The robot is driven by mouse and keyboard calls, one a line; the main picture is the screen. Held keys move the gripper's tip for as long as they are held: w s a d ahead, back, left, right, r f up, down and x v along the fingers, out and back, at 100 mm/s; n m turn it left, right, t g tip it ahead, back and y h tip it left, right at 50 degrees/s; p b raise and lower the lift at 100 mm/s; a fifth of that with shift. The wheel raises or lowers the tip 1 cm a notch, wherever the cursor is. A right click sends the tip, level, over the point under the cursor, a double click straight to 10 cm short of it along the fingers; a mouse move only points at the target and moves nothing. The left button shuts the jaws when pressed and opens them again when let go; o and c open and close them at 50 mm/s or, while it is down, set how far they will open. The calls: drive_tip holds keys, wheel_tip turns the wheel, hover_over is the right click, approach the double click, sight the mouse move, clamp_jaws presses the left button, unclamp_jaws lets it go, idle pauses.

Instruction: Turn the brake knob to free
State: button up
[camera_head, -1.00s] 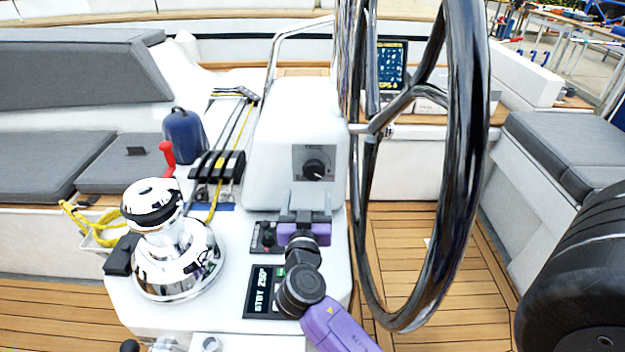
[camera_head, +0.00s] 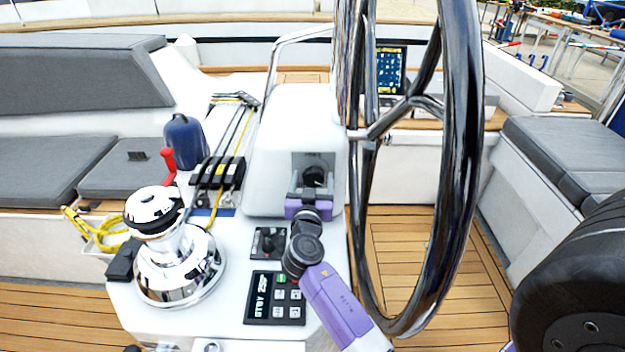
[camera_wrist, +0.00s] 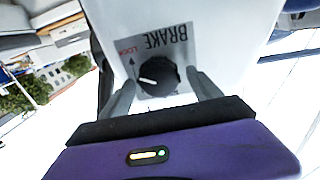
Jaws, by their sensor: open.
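The black round brake knob (camera_head: 315,176) sits on a grey plate on the front of the white pedestal. In the wrist view the knob (camera_wrist: 160,76) has a white pointer mark aimed left. The plate (camera_wrist: 182,58) reads BRAKE upside down, with red LOCK lettering at its upper left; any FREE marking is hidden or unreadable. My gripper (camera_head: 312,190) is in front of the knob. In the wrist view my gripper's fingers (camera_wrist: 160,79) are open, one on each side of the knob, with small gaps showing. I cannot tell how deep they reach.
The large black steering wheel (camera_head: 468,170) stands close to the right of my arm. A chrome winch (camera_head: 178,255) is on the left of the console. A small switch panel (camera_head: 268,243) and a keypad display (camera_head: 275,297) lie below my wrist.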

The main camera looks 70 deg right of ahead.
drive_tip(key=c, duration=1.3)
drive_tip(key=shift+c, duration=0.2)
